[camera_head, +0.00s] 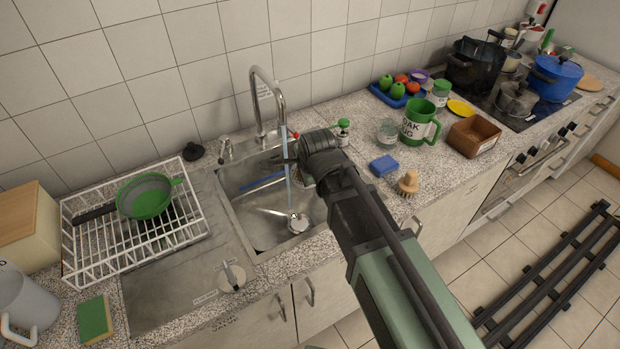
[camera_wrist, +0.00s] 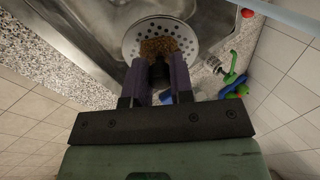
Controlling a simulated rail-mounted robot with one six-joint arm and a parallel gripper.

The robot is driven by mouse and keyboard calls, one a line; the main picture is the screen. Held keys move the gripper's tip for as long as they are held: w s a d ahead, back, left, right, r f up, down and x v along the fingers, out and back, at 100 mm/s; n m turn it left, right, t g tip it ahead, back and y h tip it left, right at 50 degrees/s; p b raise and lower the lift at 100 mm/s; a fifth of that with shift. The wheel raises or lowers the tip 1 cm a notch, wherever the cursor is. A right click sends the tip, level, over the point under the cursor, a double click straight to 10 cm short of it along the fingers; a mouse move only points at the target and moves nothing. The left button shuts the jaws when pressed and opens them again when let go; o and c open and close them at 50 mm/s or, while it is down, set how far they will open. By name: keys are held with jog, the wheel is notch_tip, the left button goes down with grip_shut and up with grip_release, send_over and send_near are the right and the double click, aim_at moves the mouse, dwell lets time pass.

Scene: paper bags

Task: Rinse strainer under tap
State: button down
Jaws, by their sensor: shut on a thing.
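My gripper (camera_wrist: 158,68) is shut on the dark knob of a round, pale metal strainer (camera_wrist: 132,42) with many holes. Brown residue (camera_wrist: 160,46) covers part of its middle. In the head view my gripper (camera_head: 288,160) is over the sink, close beside the running water (camera_head: 288,168), and the arm mostly hides the strainer. The tap (camera_head: 281,98) has a tall curved spout, and its stream falls into the sink basin (camera_head: 252,226). Whether the water touches the strainer is unclear.
A white dish rack (camera_head: 80,255) with a green sieve (camera_head: 145,196) stands left of the sink. A blue sponge (camera_head: 383,165), a brush (camera_head: 408,182) and a green mug (camera_head: 420,122) stand right of it. The drain (camera_head: 298,223) is at the basin's bottom.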

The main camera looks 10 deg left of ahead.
jog(key=w+a+f+b, duration=0.1)
jog(key=w+a, duration=0.3)
jog(key=w, duration=0.4)
jog(key=shift+w+a+f+b, duration=0.15)
jog(key=shift+a+f+b, duration=0.2)
jog(key=shift+a+f, duration=0.1)
jog(key=shift+d, duration=0.1)
jog(key=shift+w+d, duration=0.2)
jog(key=shift+w, duration=0.35)
jog(key=s+d, duration=0.2)
jog(key=d, duration=0.5)
jog(key=shift+s+d, duration=0.25)
jog(key=shift+s, duration=0.15)
dwell(1.1)
